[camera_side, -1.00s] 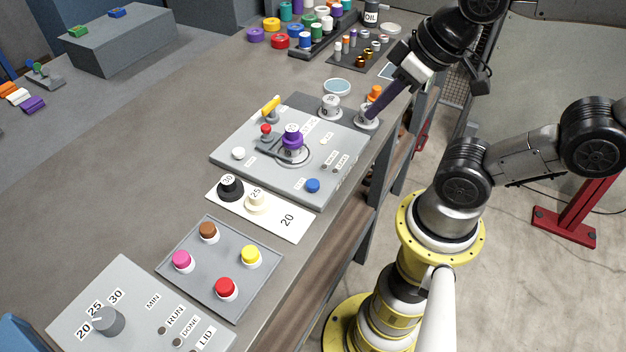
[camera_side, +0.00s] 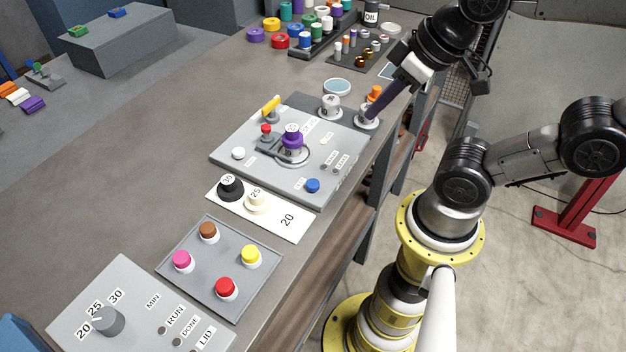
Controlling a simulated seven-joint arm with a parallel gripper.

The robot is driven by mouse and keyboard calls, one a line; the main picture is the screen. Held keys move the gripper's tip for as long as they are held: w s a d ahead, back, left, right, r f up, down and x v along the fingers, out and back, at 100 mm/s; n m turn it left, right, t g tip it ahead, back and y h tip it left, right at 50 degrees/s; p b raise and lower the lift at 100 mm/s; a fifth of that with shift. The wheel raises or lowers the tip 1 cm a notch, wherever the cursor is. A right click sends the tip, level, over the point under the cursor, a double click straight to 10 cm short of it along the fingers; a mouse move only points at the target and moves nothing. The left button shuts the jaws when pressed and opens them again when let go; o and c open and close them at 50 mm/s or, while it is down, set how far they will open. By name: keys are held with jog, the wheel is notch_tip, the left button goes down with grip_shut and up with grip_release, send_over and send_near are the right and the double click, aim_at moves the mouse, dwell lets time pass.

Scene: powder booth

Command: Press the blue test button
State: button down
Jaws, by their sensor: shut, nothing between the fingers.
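The blue test button (camera_side: 312,185) sits near the front right corner of a grey test panel (camera_side: 235,143) in the side view. A small label lies just left of it. The panel also carries a purple part (camera_side: 292,138) in a round seat, a red-topped clamp (camera_side: 266,131), a yellow handle (camera_side: 270,105) and a white knob (camera_side: 238,153). My gripper (camera_side: 370,116) is shut, tilted down, beyond the panel's far right corner. Its tip is beside a light round base with an orange top (camera_side: 375,91). I cannot tell whether it touches. It is well apart from the blue button.
A white card (camera_side: 288,219) with black and cream pegs lies in front of the panel. A grey tray (camera_side: 219,268) with coloured knobs and a dial box (camera_side: 124,278) are nearer. A white weight (camera_side: 330,107) stands behind the panel. The bench's left side is clear.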

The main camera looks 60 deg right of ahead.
jog(key=n, duration=0.2)
jog(key=n+t+y, duration=0.1)
jog(key=n+t, duration=0.3)
jog(key=n, duration=2.2)
send_over(318, 186)
notch_tip(318, 186, down, 2)
jog(key=shift+f, duration=0.15)
jog(key=shift+f, duration=4.45)
